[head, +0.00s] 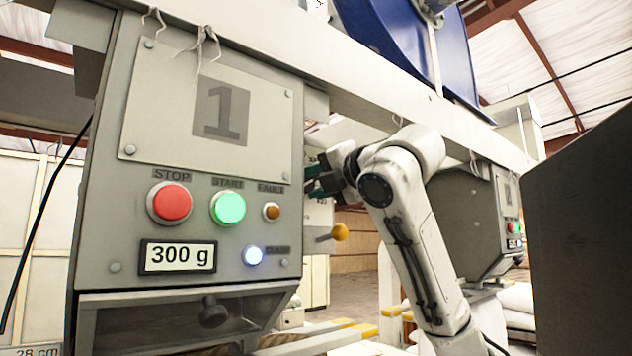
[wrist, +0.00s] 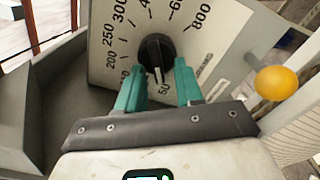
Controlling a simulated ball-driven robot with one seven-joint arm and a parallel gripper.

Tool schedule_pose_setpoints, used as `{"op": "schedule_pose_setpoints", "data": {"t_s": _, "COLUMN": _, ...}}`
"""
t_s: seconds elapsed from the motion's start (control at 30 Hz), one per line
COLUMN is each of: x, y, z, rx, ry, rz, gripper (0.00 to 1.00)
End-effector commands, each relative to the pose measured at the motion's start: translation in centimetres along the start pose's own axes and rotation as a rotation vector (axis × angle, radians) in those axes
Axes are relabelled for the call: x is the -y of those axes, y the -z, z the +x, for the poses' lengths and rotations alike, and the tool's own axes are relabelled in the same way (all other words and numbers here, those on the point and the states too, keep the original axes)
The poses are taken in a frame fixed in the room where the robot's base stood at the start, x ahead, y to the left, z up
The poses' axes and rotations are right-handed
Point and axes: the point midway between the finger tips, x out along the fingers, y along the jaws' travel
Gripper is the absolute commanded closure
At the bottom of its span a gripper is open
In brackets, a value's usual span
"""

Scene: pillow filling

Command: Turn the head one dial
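The head one panel (head: 220,108) with a large "1" fills the left of the head view. Its display (head: 178,257) reads 300 g. The dial (wrist: 157,55) is a black knob on a light scale plate in the wrist view, with numbers from about 50 to 800 around it. My gripper (wrist: 160,72) has two green fingers, apart, one on each side of the dial's lower part; whether they touch it I cannot tell. In the head view my gripper (head: 318,178) is at the panel's right side, and the dial is hidden there.
A yellow ball knob on a lever (head: 340,232) sticks out below my gripper; it also shows in the wrist view (wrist: 277,83). A second head (head: 480,215) stands behind my arm. A dark block (head: 580,220) fills the right side.

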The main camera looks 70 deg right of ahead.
Motion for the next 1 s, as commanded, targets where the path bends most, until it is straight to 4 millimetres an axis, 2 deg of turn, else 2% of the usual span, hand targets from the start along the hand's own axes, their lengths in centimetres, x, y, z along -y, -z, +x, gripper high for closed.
{"op": "schedule_pose_setpoints", "data": {"t_s": 0.23, "x": -0.1, "y": -0.1, "z": -0.1, "rx": 0.002, "ry": -0.002, "rz": 0.001, "gripper": 0.62}}
{"op": "schedule_pose_setpoints", "data": {"t_s": 0.37, "x": -0.1, "y": -0.1, "z": -0.9, "rx": 0.003, "ry": -0.005, "rz": 0.001, "gripper": 0.62}}
{"op": "schedule_pose_setpoints", "data": {"t_s": 0.8, "x": 0.1, "y": 0.1, "z": -8.7, "rx": 0.004, "ry": -0.004, "rz": -0.001, "gripper": 0.62}}
{"op": "schedule_pose_setpoints", "data": {"t_s": 1.0, "x": 0.0, "y": 0.0, "z": -10.5, "rx": 0.002, "ry": -0.003, "rz": 0.000, "gripper": 0.62}}
